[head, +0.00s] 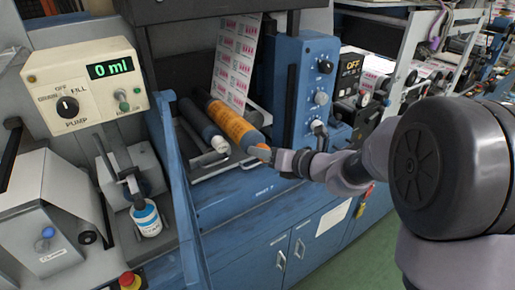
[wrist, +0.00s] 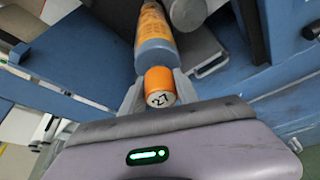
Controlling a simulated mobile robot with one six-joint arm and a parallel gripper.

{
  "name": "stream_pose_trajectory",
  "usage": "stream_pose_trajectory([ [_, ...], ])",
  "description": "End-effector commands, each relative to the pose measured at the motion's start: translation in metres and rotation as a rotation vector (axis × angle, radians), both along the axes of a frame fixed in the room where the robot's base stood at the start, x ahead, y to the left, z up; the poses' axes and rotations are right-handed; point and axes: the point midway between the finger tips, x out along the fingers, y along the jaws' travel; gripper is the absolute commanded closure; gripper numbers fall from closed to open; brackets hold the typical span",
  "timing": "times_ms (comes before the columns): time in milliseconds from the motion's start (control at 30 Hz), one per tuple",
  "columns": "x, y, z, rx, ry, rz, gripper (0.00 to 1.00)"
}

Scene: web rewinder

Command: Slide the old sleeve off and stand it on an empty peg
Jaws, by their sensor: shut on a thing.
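The orange sleeve (head: 230,122) lies lengthwise in the blue machine, with printing along its side and a grey-blue band near its front. In the wrist view the printed orange part (wrist: 152,22) runs away from me. A narrower orange end marked 27 (wrist: 158,87) sticks out towards me. My gripper (head: 265,153) is shut on this end, with one finger on each side in the wrist view (wrist: 159,90). I cannot tell whether the narrow end is one piece with the printed part. The far end is hidden inside the machine. I cannot make out an empty peg.
A dark roller (head: 202,124) with a white end lies close to the left of the sleeve. A printed web (head: 238,62) hangs behind. A blue control box (head: 303,105) stands to the right, a slanted blue bar (head: 185,195) to the left. A pump box (head: 86,85) reads 0 ml.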

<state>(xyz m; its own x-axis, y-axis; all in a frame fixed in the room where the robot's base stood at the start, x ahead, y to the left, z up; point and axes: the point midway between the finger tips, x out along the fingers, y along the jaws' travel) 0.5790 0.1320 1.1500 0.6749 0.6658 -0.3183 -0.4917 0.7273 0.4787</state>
Motion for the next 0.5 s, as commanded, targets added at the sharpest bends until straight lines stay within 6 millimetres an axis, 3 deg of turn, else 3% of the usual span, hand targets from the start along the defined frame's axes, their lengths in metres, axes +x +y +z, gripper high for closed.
stream_pose_trajectory([
  [367,-0.0084,-0.0054,0.0001,0.001,0.000,-0.001,1.00],
  [400,-0.0083,-0.0055,0.0002,0.001,0.000,-0.001,0.55],
  [500,-0.0082,-0.0054,0.0002,0.001,0.000,-0.001,0.38],
])
